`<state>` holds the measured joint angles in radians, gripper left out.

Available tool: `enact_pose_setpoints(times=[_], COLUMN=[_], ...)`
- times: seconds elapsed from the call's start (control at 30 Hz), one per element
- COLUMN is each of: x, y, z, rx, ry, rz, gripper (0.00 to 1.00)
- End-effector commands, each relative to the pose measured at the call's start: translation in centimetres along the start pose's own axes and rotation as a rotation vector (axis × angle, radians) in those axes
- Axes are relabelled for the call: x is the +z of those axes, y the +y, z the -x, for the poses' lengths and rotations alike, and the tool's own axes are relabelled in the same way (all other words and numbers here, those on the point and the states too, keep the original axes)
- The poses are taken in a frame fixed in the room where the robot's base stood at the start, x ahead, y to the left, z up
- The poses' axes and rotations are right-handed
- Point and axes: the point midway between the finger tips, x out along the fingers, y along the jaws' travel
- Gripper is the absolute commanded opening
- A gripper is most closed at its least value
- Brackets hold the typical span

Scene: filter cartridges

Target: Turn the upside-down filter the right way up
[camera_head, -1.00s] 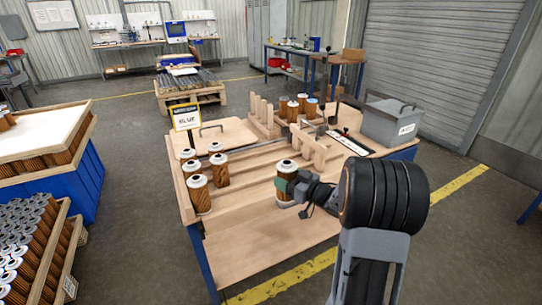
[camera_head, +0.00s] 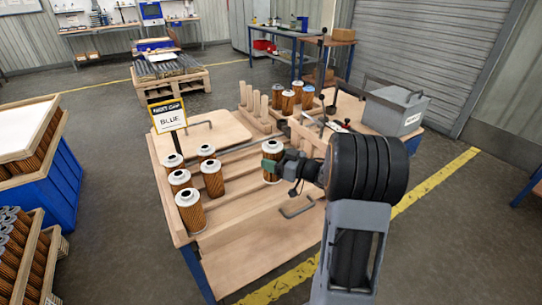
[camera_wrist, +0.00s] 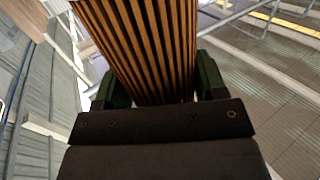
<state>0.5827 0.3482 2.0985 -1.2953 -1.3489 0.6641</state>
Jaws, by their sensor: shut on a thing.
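My gripper (camera_head: 272,166) is shut on a filter (camera_head: 271,149) with brown pleats and a white end cap facing up. The held filter looks roughly upright over the middle of the wooden bench (camera_head: 245,250); whether its lower end touches the bench is unclear. In the wrist view, the brown pleats of the held filter (camera_wrist: 145,45) fill the space between my dark green finger pads (camera_wrist: 160,88); both its end caps are out of that view. Several other filters (camera_head: 189,216) stand upright at the bench's left, white caps up.
A sign reading "BLUE" (camera_head: 168,115) stands at the bench's back left. Wooden pegs (camera_head: 253,102) and several filters (camera_head: 288,102), one blue-topped, are at the back. A grey bin (camera_head: 393,112) sits at the right. The bench front is clear around a metal handle (camera_head: 297,208).

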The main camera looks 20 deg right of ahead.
Motion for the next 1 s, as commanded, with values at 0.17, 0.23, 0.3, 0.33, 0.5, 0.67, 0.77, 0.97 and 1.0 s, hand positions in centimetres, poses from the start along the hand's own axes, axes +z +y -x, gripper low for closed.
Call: enact_pose_setpoints(times=[0.17, 0.23, 0.3, 0.33, 0.5, 0.67, 0.77, 0.97, 1.0], x=[1.1, 1.6, 2.1, 2.3, 3.6, 4.3, 4.4, 4.3, 4.3], y=[0.0, 0.0, 0.0, 0.0, 0.0, 0.0, 0.0, 0.0, 0.0], z=[0.0, 0.0, 0.0, 0.0, 0.0, 0.0, 0.0, 0.0, 0.0], rx=[0.0, 0.0, 0.0, 0.0, 0.0, 0.0, 0.0, 0.0, 0.0], ry=[0.0, 0.0, 0.0, 0.001, 0.001, 0.001, 0.001, 0.001, 0.001], rz=[0.0, 0.0, 0.0, 0.0, 0.0, 0.001, 0.001, 0.0, 0.0], gripper=[0.39, 0.39, 0.39, 0.39, 0.39, 0.39, 0.39, 0.39, 0.39])
